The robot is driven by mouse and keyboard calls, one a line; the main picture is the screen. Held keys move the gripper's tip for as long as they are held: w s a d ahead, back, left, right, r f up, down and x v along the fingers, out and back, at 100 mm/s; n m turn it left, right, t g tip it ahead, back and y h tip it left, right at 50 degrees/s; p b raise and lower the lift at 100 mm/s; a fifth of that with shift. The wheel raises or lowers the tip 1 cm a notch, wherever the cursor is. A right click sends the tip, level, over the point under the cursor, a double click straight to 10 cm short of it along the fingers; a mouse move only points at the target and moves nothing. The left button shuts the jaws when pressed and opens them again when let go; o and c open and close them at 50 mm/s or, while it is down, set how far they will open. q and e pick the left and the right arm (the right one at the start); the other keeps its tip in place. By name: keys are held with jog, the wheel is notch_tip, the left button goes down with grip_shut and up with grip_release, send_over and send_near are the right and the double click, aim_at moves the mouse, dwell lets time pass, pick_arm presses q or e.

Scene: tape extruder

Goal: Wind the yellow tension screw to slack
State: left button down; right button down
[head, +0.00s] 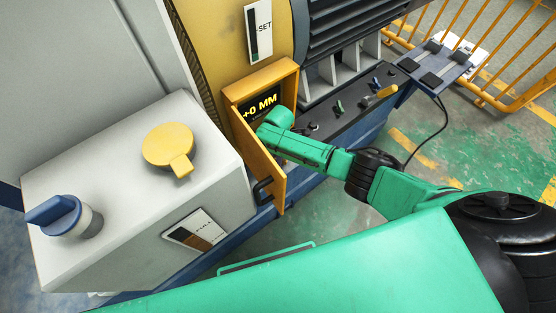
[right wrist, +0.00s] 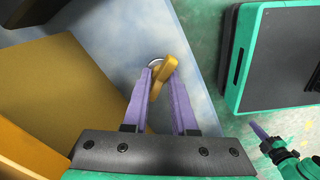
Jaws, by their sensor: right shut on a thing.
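The yellow tension screw (right wrist: 168,66) shows in the right wrist view as a short yellow bar on a round silvery base, set in a pale blue-grey surface. My right gripper (right wrist: 159,72) has its purple fingers on either side of the bar and is shut on it. In the head view my right wrist (head: 275,123) is inside the orange-framed box, behind its open door, which hides the fingers and the screw. The display (head: 260,106) in the box reads "+0 MM". Part of what looks like my left gripper (right wrist: 262,134) shows at lower right of the wrist view; its opening is unclear.
The open orange door (head: 262,165) with a black handle stands close to my right wrist. A white housing (head: 115,190) at left carries a yellow knob (head: 170,146) and a blue knob (head: 62,214). A control ledge (head: 350,118) with small levers lies beyond my right arm.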

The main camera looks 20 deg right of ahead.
jog(key=n, duration=0.4)
jog(key=shift+n, duration=0.4)
jog(key=shift+n+b, duration=0.35)
jog(key=shift+n, duration=0.15)
jog(key=c, duration=0.8)
grip_release()
jog(key=shift+n, duration=0.5)
notch_tip(320, 180, up, 8)
jog(key=p, duration=0.8)
jog(key=shift+r, duration=0.15)
